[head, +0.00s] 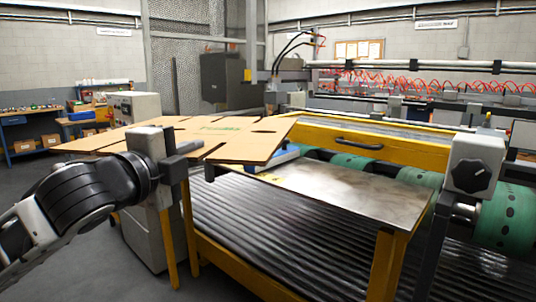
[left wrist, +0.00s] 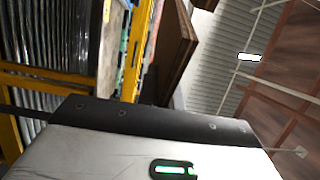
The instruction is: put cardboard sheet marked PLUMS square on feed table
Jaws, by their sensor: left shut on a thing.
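The brown cardboard sheet (head: 248,148) shows in the head view with slots along its edges. Green lettering on its top is too slanted to read surely. My left gripper (head: 182,158) is shut on its near edge and holds it raised, roughly flat. The sheet's right end hangs over or beside the left end of the feed table (head: 350,190), a bare steel plate on a yellow frame; contact cannot be told. In the left wrist view a brown panel (left wrist: 172,55), probably the sheet, stands beyond the gripper body. My right gripper is out of view.
Black ribbed rollers (head: 260,235) lie below the feed table. A yellow bar with a black handle (head: 345,142) crosses behind it, near green rollers (head: 505,212). A knobbed box (head: 474,165) stands at its right. A grey cabinet (head: 135,108) stands behind the sheet. Most of the plate is clear.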

